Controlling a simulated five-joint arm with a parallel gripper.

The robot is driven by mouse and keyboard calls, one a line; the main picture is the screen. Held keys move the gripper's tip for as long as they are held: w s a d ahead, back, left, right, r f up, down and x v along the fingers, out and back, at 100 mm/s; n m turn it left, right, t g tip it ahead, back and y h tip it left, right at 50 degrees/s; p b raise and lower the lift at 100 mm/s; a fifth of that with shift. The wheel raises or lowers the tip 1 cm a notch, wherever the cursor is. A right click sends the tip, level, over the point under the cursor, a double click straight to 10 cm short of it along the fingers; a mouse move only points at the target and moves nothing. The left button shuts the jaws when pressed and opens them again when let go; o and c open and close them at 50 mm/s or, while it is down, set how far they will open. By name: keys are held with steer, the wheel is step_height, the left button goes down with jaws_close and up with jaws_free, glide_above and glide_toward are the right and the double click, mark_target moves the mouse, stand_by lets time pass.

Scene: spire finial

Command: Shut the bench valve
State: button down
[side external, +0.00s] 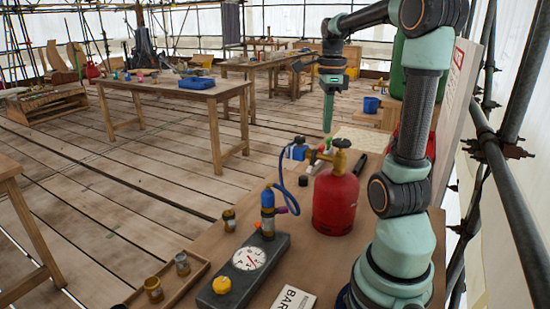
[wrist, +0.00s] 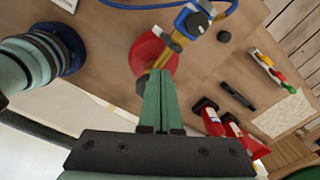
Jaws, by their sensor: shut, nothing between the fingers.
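A red gas bottle (side external: 336,203) stands upright on the bench (side external: 315,262), with a dark handwheel (side external: 341,143) and brass fitting on top. A blue regulator (side external: 298,151) sits beside it, with a blue hose (side external: 276,172) running down from it. I cannot tell which fitting is the bench valve. My gripper (side external: 327,128) is shut and empty, pointing down above and behind the bottle. In the wrist view its green fingers (wrist: 162,98) overlap the bottle (wrist: 150,53) and hide part of its top. The blue regulator (wrist: 192,20) shows just beyond.
A strip with coloured pieces (wrist: 267,62), a black tool (wrist: 238,97) and red items (wrist: 212,118) lie right of my fingers.

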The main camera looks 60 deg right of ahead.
mark_target(342, 143)
step_height(342, 143, up, 3)
steer(key=shift+r, duration=0.1)
stand_by(0.4)
step_height(342, 143, down, 6)
steer(key=a, duration=0.1)
steer(key=shift+s, duration=0.45)
stand_by(0.3)
steer(key=shift+s, duration=0.2)
stand_by(0.7)
